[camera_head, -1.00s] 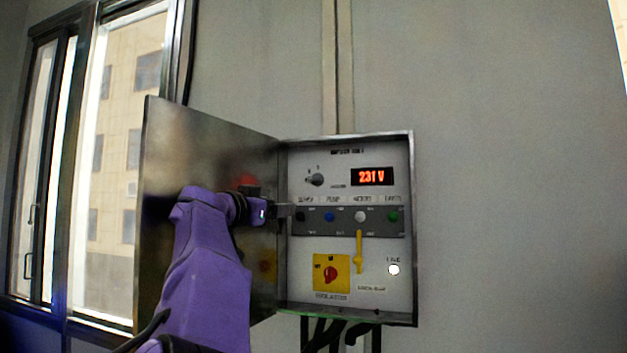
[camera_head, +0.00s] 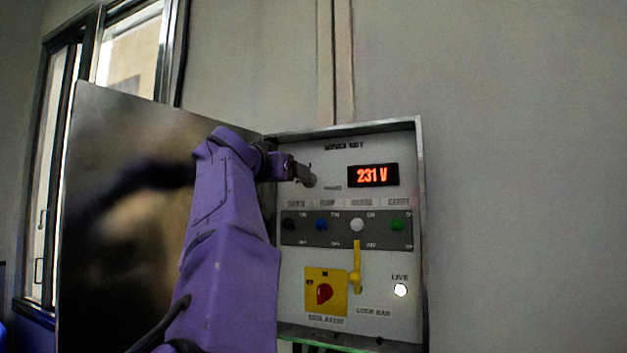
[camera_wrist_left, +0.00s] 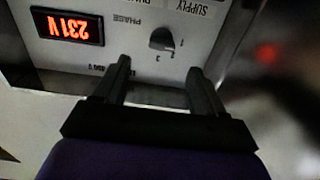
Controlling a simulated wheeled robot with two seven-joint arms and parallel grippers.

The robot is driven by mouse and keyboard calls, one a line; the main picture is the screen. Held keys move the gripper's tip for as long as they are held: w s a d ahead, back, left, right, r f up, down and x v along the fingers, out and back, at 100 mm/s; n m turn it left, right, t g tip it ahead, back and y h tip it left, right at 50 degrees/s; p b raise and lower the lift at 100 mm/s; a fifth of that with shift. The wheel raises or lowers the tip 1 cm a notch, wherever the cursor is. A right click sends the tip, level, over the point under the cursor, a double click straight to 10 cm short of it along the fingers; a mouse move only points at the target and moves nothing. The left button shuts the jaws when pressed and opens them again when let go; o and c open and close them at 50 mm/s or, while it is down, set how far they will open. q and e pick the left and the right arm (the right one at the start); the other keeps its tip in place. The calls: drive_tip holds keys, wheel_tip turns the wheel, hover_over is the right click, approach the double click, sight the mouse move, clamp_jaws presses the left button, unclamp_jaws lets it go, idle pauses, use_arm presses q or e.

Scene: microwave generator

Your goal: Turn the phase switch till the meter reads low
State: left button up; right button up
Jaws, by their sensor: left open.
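The phase switch is a dark round knob (camera_wrist_left: 163,39) on the panel, marked with small numbers in the left wrist view; in the head view the knob (camera_head: 309,181) is partly hidden by my gripper. The meter (camera_head: 373,175) reads 231 V in red digits, and it shows upside down in the left wrist view (camera_wrist_left: 68,26). My left gripper (camera_head: 301,173) is at the knob in the head view. In the left wrist view its two fingers (camera_wrist_left: 158,80) are open, with the knob just beyond and between their tips, apparently not touched. My right gripper is not in view.
The grey box (camera_head: 421,230) has its metal door (camera_head: 110,220) swung open to the left, behind my arm.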

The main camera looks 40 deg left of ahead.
use_arm(q)
drive_tip(key=p+x, duration=0.4)
drive_tip(key=x, duration=0.5)
drive_tip(key=shift+w+a, duration=0.1)
drive_tip(key=shift+w, duration=0.05)
drive_tip(key=shift+s+r, duration=0.2)
drive_tip(key=shift+s, duration=0.4)
drive_tip(key=shift+c, duration=1.2)
drive_tip(key=c, duration=0.8)
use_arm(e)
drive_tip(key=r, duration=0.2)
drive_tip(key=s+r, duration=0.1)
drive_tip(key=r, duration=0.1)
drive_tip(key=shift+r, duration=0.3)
